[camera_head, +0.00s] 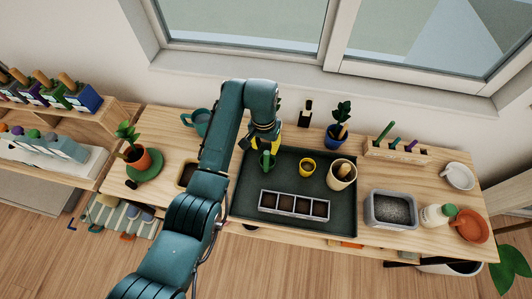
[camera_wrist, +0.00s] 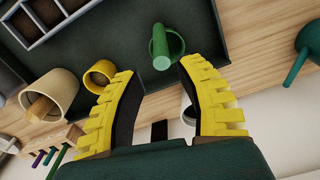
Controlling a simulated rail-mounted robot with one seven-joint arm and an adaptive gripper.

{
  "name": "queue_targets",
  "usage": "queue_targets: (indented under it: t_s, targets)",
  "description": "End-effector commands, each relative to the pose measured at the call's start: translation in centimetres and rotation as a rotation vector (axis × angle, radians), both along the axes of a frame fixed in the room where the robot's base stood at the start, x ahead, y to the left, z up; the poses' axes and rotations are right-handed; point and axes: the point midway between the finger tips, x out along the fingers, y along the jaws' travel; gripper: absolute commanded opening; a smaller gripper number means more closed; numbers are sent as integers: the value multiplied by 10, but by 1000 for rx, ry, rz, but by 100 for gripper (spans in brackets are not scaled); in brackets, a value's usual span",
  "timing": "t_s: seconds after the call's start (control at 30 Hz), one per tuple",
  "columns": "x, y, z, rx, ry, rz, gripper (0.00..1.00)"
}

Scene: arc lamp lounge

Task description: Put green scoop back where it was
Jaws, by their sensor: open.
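A green scoop (camera_head: 266,161) with a rounded body and a loop-like part is on the dark tray (camera_head: 250,200), near its back left. In the wrist view the green scoop (camera_wrist: 160,48) is just beyond the gap between my fingertips, apart from them. My gripper (camera_head: 274,142) has yellow fingers and is above the back left of the tray. In the wrist view my gripper (camera_wrist: 160,70) is open, with nothing between its fingers. My arm hides part of the table left of the tray.
A yellow cup (camera_head: 306,167) and a beige pot (camera_head: 341,175) stand right of the scoop. A compartment seed tray (camera_head: 294,206) lies in front. A teal watering can (camera_head: 194,119) stands left; a potted plant (camera_head: 338,128) and wooden tool rack (camera_head: 397,152) are behind.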

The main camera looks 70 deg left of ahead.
Motion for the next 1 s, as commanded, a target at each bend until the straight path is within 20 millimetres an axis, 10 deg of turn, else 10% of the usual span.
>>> queue_targets:
  t_s: [0.43,0.57,0.8,1.0]
  targets:
    - [2,-1,16,7,-5,-5,37]
    - [48,-13,35,128,-97,-75,37]
    - [198,-145,169,557,-628,-346,37]
    - [206,-313,315,751,-1182,-500,37]
